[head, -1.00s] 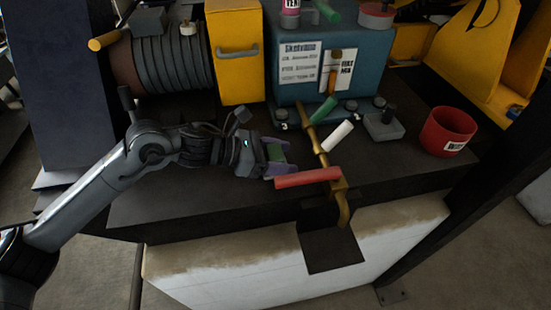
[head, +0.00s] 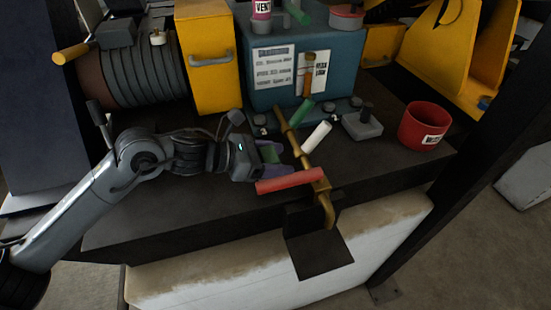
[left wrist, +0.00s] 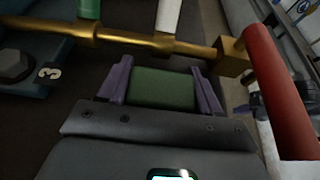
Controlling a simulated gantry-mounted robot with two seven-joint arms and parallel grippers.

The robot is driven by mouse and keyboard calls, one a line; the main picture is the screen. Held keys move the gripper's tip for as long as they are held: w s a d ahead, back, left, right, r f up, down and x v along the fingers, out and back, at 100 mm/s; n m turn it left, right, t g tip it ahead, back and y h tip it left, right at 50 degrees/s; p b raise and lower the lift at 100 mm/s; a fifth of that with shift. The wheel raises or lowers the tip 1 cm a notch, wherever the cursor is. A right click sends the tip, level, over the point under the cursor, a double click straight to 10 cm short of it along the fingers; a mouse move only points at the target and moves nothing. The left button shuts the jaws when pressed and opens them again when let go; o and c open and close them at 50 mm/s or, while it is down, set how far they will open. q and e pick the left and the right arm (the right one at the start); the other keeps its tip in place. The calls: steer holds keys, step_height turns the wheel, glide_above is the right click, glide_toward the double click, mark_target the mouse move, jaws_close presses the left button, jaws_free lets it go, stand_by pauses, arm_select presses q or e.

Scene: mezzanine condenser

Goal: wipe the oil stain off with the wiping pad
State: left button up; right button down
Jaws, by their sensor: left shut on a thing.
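My left gripper (head: 272,155) is shut on a green block, which looks like the wiping pad (left wrist: 163,89). In the left wrist view the pad sits between the two purple fingers. In the head view the gripper is above the dark bench top, just left of the brass pipe and behind the left end of its red handle. Whether the pad touches the bench top cannot be told. I cannot make out a distinct oil stain on the dark surface. My right gripper is not in view.
The brass pipe (head: 293,138) carries green, white (head: 317,136) and red (head: 290,182) handles close to the gripper. A teal box (head: 300,78) stands behind. A grey block with a black knob (head: 362,125) and a red bin (head: 423,128) stand to the right.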

arm_select(q)
steer(key=shift+r+p, duration=0.8)
steer(key=shift+r, duration=2.05)
steer(key=shift+r, duration=0.15)
steer(key=shift+r+p, duration=0.45)
steer(key=shift+r, duration=0.95)
